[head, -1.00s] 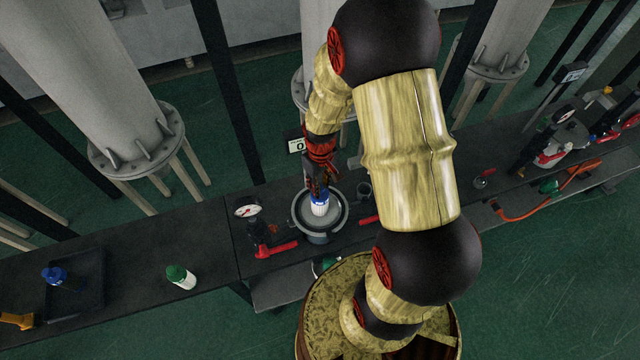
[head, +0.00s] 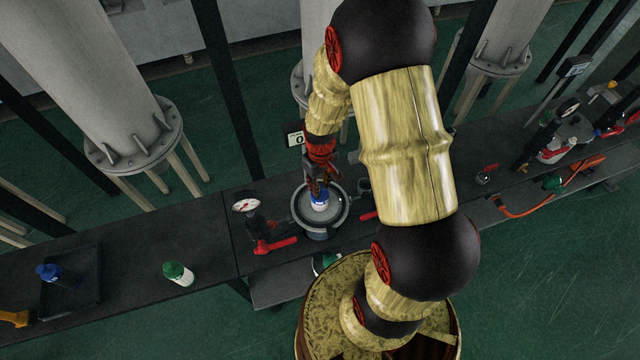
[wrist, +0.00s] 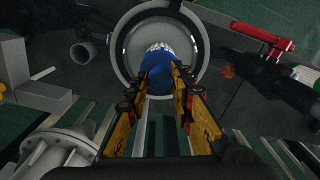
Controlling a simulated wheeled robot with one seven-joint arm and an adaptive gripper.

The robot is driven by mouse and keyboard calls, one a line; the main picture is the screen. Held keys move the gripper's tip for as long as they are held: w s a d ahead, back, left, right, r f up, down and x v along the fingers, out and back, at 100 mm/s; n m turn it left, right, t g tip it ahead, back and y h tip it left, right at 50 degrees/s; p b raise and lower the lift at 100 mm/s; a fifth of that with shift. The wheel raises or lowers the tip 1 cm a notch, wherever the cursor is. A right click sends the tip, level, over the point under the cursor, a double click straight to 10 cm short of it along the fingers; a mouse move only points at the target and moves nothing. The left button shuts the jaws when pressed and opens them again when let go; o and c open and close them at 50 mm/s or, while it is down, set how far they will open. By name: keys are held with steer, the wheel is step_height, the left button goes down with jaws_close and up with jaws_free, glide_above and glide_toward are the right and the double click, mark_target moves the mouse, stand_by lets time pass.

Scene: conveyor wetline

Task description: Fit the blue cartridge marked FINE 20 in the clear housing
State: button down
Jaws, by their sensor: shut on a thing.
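The blue-capped white cartridge (head: 320,201) is in my gripper (head: 316,187), which is shut on its blue end. The clear housing (head: 343,222) is an open round bowl with a grey rim on the bench, and the cartridge stands roughly upright over or within its mouth. In the wrist view, the cartridge (wrist: 158,58) lies between my gripper's fingers (wrist: 160,75), inside the outline of the housing rim (wrist: 122,42), nearer its lower side. I cannot tell how deep it sits or whether it touches the bottom. Its marking is not readable.
A green-capped cartridge (head: 178,273) stands on the bench to the left. A dark blue-capped item (head: 50,272) is at a black tray (head: 88,290). A gauge (head: 246,204) and red-handled valve (head: 272,245) stand left of the housing. A grey pipe stub (wrist: 83,53) is beside it.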

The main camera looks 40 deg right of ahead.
steer(key=shift+f+b, duration=4.35)
steer(key=shift+f, duration=1.8)
steer(key=c, duration=1.5)
jaws_free()
steer(key=shift+o, duration=0.2)
step_height(320, 180, up, 12)
steer(key=s, duration=0.1)
steer(key=s+a+m+g, duration=0.1)
steer(key=s, duration=0.1)
steer(key=shift+f, duration=0.1)
steer(key=s+a+r+t+b, duration=0.3)
steer(key=s+a+r+b, duration=0.1)
steer(key=a+r+b, duration=0.1)
steer(key=s+a+r+t+b, duration=0.3)
steer(key=s+a+r+b, duration=0.2)
steer(key=r, duration=0.5)
steer(key=shift+a+r+n+t+b, duration=0.15)
steer(key=shift+a+n+t+b, duration=0.25)
steer(key=shift+b, duration=0.55)
